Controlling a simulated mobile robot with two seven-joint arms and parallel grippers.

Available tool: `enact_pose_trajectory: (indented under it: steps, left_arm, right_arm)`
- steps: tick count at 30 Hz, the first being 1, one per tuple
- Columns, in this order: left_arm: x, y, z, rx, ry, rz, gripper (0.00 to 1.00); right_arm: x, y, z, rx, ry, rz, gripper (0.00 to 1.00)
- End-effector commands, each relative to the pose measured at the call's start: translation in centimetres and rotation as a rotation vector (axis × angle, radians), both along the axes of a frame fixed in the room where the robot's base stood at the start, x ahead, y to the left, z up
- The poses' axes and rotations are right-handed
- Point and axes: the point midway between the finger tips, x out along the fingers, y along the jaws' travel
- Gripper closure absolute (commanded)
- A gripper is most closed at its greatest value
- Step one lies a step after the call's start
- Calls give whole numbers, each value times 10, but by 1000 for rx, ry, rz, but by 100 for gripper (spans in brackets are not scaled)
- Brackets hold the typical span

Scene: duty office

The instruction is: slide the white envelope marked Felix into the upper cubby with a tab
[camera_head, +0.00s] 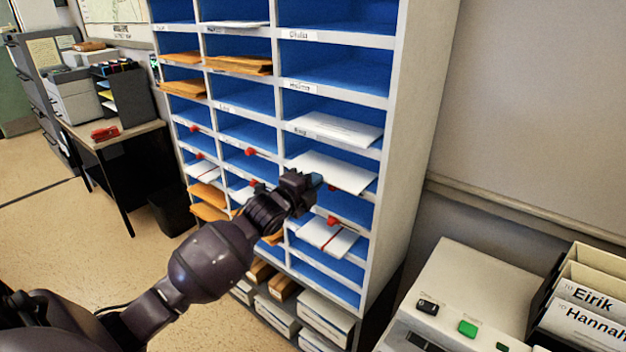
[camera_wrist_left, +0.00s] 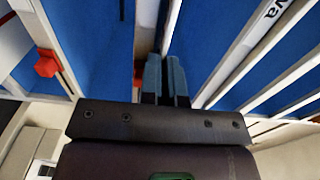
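A white envelope (camera_head: 335,172) lies in a right-column cubby of the blue-and-white mail rack, its near end out over the shelf lip; no name is readable on it. My left gripper (camera_head: 313,181) is just below and in front of its left part; I cannot tell if they touch. In the left wrist view the gripper's fingertips (camera_wrist_left: 165,70) are together at a shelf edge, with nothing seen between them. A red tab (camera_head: 332,187) shows just right of the gripper, and another red tab (camera_head: 332,220) is below. My right gripper is out of view.
Another white envelope (camera_head: 337,128) sticks out one cubby above. Red-banded white envelopes (camera_head: 327,238) lie below. Brown envelopes (camera_head: 240,64) fill cubbies to the left. A cream machine (camera_head: 455,295) and a file holder with name cards (camera_head: 583,295) stand at the lower right.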

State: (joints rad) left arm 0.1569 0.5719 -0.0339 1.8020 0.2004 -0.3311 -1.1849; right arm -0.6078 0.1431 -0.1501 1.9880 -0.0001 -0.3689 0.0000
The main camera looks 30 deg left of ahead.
Motion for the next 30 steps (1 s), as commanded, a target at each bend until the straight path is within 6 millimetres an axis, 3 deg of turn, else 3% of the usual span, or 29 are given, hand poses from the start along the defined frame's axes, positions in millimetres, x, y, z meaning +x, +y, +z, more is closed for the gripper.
enact_pose_trajectory:
  steps: [9, 15, 21, 27, 30]
  left_arm:
    - [0, 0, -1, 1, 0, 0, 100]
    - [0, 0, -1, 1, 0, 0, 66]
    - [0, 0, -1, 1, 0, 0, 65]
    - [0, 0, -1, 0, 0, 0, 36]
    - [0, 0, -1, 0, 0, 0, 36]
  right_arm:
    - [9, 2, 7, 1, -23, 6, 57]
    - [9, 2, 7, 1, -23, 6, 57]
    - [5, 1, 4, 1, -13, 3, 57]
    - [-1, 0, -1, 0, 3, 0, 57]
    - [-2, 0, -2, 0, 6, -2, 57]
